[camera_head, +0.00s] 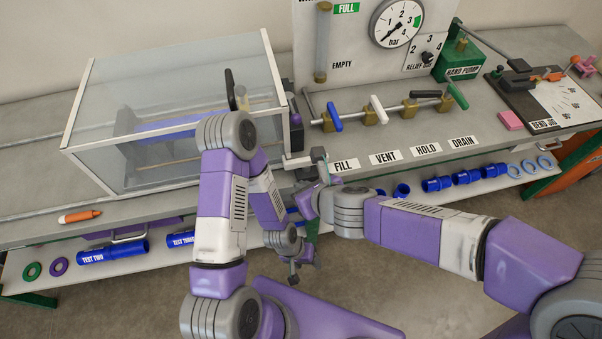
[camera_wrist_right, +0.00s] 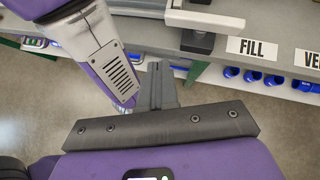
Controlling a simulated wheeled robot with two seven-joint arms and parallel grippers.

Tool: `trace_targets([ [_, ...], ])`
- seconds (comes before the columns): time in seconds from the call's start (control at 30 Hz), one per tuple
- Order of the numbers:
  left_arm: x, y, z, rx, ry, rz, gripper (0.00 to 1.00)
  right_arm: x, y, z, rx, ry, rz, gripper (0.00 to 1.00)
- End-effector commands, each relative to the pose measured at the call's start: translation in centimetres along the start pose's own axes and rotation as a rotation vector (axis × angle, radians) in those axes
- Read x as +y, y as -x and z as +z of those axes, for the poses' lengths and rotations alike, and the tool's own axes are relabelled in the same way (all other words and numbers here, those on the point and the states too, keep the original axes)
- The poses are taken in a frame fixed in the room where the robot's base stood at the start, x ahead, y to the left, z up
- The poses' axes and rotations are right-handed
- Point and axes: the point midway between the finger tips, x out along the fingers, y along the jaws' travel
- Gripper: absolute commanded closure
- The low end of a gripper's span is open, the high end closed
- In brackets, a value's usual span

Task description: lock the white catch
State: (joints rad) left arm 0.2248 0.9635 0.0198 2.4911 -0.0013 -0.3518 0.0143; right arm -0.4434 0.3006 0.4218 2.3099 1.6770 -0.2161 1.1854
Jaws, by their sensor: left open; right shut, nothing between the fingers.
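A clear box with a white frame (camera_head: 268,52) stands on the bench at the left. A pale bar (camera_head: 297,161) sticks out at its lower right corner. The bar and a dark block under it also show at the top of the right wrist view (camera_wrist_right: 205,18). I cannot tell whether this is the white catch or whether it is locked. My right gripper (camera_head: 319,156) is shut and empty, just right of that corner; its closed fingers show in the right wrist view (camera_wrist_right: 157,75). My left gripper (camera_head: 299,268) is open and empty, lower, in front of the bench.
A black-handled part (camera_head: 230,88) stands by the box. Valves with a blue handle (camera_head: 334,117), a white handle (camera_head: 378,110) and others line the bench to the right, behind the FILL label (camera_head: 344,165). Blue pipe pieces (camera_head: 437,184) lie on the lower shelf. My arms hide part of the box front.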

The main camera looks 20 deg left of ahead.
Motion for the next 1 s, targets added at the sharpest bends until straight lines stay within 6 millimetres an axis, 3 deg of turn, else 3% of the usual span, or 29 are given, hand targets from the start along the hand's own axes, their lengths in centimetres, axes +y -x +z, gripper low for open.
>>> trace_targets([
  [0.03,0.4,1.1,0.0,0.000,0.000,0.000,0.42,0.2,1.5,0.4,-0.001,0.000,-0.001,1.00],
  [0.1,0.6,1.7,0.1,0.000,0.000,0.000,0.42,0.5,2.6,0.4,-0.001,0.001,0.000,1.00],
  [0.3,1.0,2.6,0.1,0.000,0.000,0.000,0.42,1.0,4.3,0.3,0.000,-0.001,0.000,1.00],
  [1.0,1.0,2.6,0.1,-0.001,0.000,0.000,0.42,1.1,4.5,0.1,0.002,0.001,0.000,1.00],
])
